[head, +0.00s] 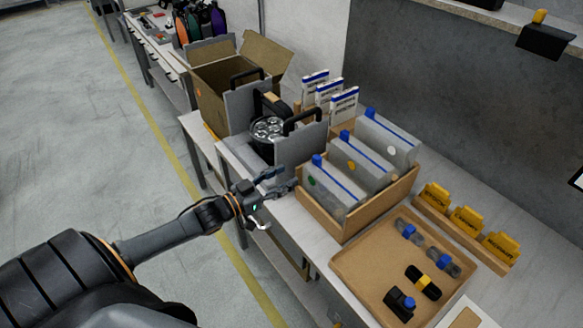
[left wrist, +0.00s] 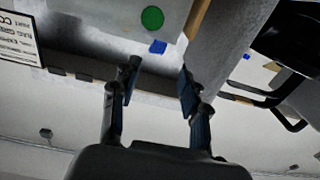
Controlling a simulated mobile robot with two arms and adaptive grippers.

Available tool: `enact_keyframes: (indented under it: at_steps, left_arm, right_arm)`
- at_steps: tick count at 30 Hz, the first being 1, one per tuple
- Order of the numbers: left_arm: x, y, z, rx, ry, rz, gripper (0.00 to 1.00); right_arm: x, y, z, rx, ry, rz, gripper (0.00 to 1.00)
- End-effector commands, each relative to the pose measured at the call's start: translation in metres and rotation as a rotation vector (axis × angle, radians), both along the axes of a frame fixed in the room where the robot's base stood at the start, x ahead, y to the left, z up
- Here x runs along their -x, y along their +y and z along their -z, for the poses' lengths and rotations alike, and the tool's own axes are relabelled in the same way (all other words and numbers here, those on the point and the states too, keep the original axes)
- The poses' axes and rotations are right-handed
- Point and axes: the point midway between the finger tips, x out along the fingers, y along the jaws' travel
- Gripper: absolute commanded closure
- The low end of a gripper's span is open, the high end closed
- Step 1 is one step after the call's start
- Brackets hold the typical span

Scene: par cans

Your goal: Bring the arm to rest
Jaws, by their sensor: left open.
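My left gripper (head: 279,182) is open and empty at the front edge of the table (head: 236,158), beside the wooden crate of grey containers. In the left wrist view its two fingers (left wrist: 160,82) stand apart with nothing between them. A black par can (head: 267,128) with several round lenses sits between grey panels (head: 303,143) with black handles, just behind the gripper. A grey container with a green dot (left wrist: 152,18) shows above the fingers in the left wrist view. My right gripper is in neither view.
The wooden crate (head: 343,236) holds several grey containers with blue caps. A wooden tray (head: 345,262) with small blue, black and yellow parts lies nearer. Yellow pieces (head: 466,219) stand on a rack at right. An open cardboard box (head: 212,92) stands behind. The floor at left (head: 70,130) is clear.

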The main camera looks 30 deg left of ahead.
Motion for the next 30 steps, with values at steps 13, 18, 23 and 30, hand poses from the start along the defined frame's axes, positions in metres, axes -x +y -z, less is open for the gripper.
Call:
enact_keyframes:
  at_steps: [13, 18, 23, 30]
  left_arm:
    - [0.010, -0.030, 0.026, -0.024, 0.109, -0.041, 0.55]
    - [0.039, -0.075, 0.061, -0.091, 0.318, -0.107, 0.55]
    - [0.080, -0.107, 0.081, -0.165, 0.532, -0.155, 0.55]
    - [0.157, -0.134, 0.087, -0.266, 0.840, -0.187, 0.55]
  right_arm:
    - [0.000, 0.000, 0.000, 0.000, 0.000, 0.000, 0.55]
    - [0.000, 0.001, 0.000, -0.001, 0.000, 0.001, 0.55]
    - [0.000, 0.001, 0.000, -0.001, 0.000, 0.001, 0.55]
    - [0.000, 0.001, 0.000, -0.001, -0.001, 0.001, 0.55]
